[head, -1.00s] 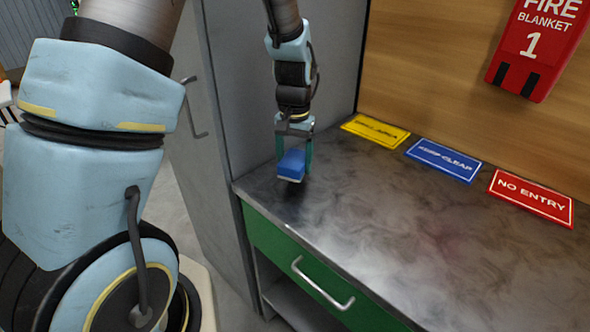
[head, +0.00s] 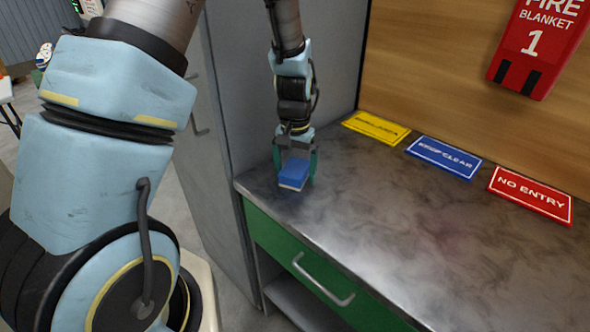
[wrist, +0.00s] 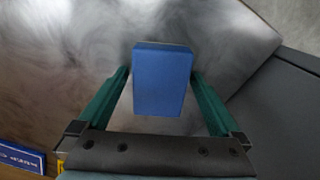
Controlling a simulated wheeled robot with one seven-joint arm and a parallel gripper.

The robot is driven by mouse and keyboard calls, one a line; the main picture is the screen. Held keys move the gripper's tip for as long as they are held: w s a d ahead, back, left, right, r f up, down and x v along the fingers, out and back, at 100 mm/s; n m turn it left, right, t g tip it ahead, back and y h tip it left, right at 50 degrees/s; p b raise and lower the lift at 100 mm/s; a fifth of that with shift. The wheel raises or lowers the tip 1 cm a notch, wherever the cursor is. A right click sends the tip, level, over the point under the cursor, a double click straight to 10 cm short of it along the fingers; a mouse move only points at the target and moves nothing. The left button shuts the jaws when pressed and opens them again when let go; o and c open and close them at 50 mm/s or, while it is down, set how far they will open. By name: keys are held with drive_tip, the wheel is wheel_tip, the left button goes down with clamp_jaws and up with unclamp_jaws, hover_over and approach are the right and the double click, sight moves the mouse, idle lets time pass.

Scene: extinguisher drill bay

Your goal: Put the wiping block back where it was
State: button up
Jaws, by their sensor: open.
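The wiping block (head: 294,174) is blue with a pale underside and is at the left end of the metal countertop, near its front edge. It appears to rest on the counter. My gripper (head: 295,172) points down over it with its green fingers open, one on each side of the block. In the wrist view the block (wrist: 162,80) lies between the fingers (wrist: 160,74), with a narrow gap visible on both sides. The block's underside contact is hidden there.
Yellow (head: 377,129), blue (head: 443,157) and red (head: 530,195) signs lie along the back of the countertop (head: 400,230). A red fire blanket case (head: 535,45) hangs on the wooden wall. A grey cabinet side (head: 230,100) stands close left. The counter's middle is clear.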

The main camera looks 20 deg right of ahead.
sight(295, 168)
wheel_tip(295, 168, up, 12)
drive_tip(key=b, duration=0.3)
drive_tip(key=s+a+f+n, duration=0.1)
drive_tip(key=s+a+n, duration=0.1)
drive_tip(key=a, duration=1.1)
drive_tip(key=s+a+n+t, duration=0.1)
drive_tip(key=a+n, duration=0.3)
drive_tip(key=a, duration=0.9)
drive_tip(key=shift+s+f+n+t, duration=0.3)
drive_tip(key=shift+s+f+n, duration=0.1)
drive_tip(key=shift+s, duration=0.35)
drive_tip(key=shift+a, duration=0.1)
